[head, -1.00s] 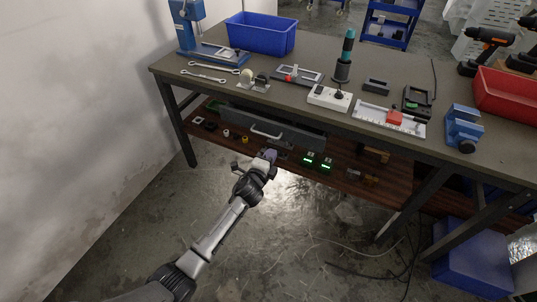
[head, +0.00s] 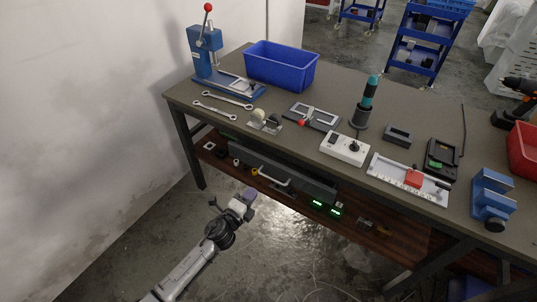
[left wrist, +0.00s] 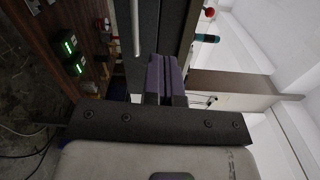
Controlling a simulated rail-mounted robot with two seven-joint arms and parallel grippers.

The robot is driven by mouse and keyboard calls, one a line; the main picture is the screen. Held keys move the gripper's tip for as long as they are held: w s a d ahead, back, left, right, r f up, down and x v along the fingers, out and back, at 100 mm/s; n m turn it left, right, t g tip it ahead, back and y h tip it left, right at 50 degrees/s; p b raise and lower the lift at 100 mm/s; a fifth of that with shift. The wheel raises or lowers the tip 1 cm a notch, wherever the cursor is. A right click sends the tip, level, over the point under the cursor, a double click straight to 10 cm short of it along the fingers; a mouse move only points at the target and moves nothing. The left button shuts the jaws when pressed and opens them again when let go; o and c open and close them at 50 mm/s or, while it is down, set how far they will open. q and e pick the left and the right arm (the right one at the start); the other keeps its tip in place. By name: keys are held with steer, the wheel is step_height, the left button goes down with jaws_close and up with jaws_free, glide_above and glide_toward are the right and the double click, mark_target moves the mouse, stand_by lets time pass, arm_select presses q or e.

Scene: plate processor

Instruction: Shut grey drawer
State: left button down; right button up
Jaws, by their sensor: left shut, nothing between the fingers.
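The grey drawer (head: 318,188) hangs under the workbench top, with a pale bar handle (head: 273,178) on its front. Its front seems to stick out a little from under the top; I cannot tell how far. My left gripper (head: 248,194) is shut and empty, in front of the drawer and a little left of and below the handle. In the left wrist view its purple fingers (left wrist: 167,75) lie together, pointing toward the dark drawer front (left wrist: 150,25). The handle (left wrist: 136,28) shows beside the fingertips, apart from them. My right gripper is not in view.
The workbench top (head: 300,95) holds a blue bin (head: 281,68), wrenches, a white power box (head: 344,149) and other tools. The lower shelf (head: 400,238) carries small parts and green-lit devices (head: 327,208). A wall stands at left; the floor before the bench is open.

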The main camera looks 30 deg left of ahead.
arm_select(q)
steer(key=b, duration=0.3)
glide_toward(275, 166)
steer(key=w, duration=0.4)
steer(key=w+b, duration=0.1)
steer(key=w, duration=0.1)
steer(key=shift+a+f+n+h, duration=0.1)
steer(key=shift+a+n+h, duration=0.1)
steer(key=shift+n+h, duration=0.15)
steer(key=shift+w+b, duration=0.4)
steer(key=shift+w, duration=0.35)
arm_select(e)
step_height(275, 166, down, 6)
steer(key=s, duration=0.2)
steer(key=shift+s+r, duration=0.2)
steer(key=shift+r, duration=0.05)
